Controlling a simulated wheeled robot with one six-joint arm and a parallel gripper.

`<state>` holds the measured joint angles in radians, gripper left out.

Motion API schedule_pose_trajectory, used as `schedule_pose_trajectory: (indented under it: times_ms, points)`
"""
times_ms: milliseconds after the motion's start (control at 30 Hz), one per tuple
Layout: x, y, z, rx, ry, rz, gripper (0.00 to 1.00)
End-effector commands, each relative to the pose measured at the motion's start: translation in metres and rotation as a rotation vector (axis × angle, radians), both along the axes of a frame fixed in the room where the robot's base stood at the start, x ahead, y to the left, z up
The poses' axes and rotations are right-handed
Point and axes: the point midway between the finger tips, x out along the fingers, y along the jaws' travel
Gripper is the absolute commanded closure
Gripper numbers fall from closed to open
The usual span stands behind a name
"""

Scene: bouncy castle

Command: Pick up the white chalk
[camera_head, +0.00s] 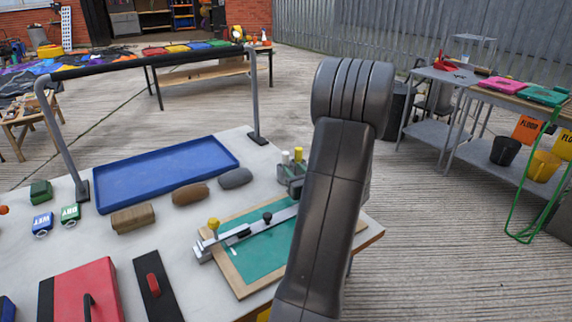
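A small white piece (234,252), perhaps the white chalk, lies on the green board (262,246) with a wooden frame, near a grey metal bar. Two short pale upright sticks, one whitish (285,157) and one yellowish (298,154), stand at a grey block (290,178) behind the board; I cannot tell whether either is chalk. My dark arm rises in front of the board's right side and hides part of it. My gripper is not visible.
A dark bar on posts (145,58) spans the table's back.

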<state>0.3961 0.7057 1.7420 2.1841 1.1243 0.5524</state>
Motion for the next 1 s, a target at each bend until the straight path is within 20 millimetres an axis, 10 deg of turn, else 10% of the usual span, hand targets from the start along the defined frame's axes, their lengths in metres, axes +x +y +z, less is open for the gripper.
schedule_pose_trajectory:
  times_ms: [767, 1000]
  points:
    - [0.054, 0.029, 0.001, 0.001, 0.000, 0.000, 0.68]
    - [0.054, 0.029, 0.001, 0.001, 0.000, 0.000, 1.00]
